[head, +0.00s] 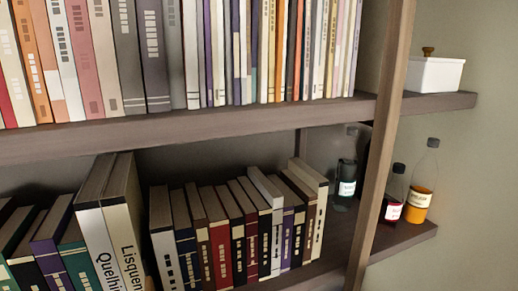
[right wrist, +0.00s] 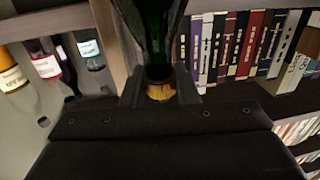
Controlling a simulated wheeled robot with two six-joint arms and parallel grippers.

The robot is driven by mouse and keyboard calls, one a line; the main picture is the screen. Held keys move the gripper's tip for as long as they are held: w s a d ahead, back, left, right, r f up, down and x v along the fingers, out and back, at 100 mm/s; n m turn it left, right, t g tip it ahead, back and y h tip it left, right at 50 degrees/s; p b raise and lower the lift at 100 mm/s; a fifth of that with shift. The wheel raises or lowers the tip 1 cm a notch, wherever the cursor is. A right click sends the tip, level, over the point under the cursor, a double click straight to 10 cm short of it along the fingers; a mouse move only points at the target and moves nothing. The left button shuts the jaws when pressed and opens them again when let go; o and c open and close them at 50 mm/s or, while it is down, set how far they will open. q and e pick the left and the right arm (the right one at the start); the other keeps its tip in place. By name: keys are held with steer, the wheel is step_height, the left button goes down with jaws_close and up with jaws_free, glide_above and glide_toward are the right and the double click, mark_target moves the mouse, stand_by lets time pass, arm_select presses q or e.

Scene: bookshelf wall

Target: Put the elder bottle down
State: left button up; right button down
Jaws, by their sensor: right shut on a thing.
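In the right wrist view my right gripper (right wrist: 160,88) is shut on the gold-coloured neck of a dark green glass bottle (right wrist: 155,35), which I take to be the elder bottle. Its body runs up out of the picture, and no label on it shows. The wrist picture looks turned over compared with the head view. Neither gripper nor the held bottle shows in the head view. My left gripper is in no view.
On the lower shelf (head: 405,236), right end, stand a dark teal bottle (head: 346,172), a dark red one (head: 392,195) and an orange one (head: 421,185). A wooden upright (head: 380,140) stands before them. Books fill the shelves to the left. A white lidded box (head: 434,75) sits above.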

steer(key=shift+s+a+f+b, duration=0.25)
steer(key=shift+s+a+f, duration=0.35)
steer(key=shift+a, duration=0.2)
steer(key=shift+s+a+f+b, duration=0.2)
steer(key=shift+s+a+f, duration=0.25)
steer(key=shift+s+a, duration=0.3)
steer(key=shift+w, duration=0.15)
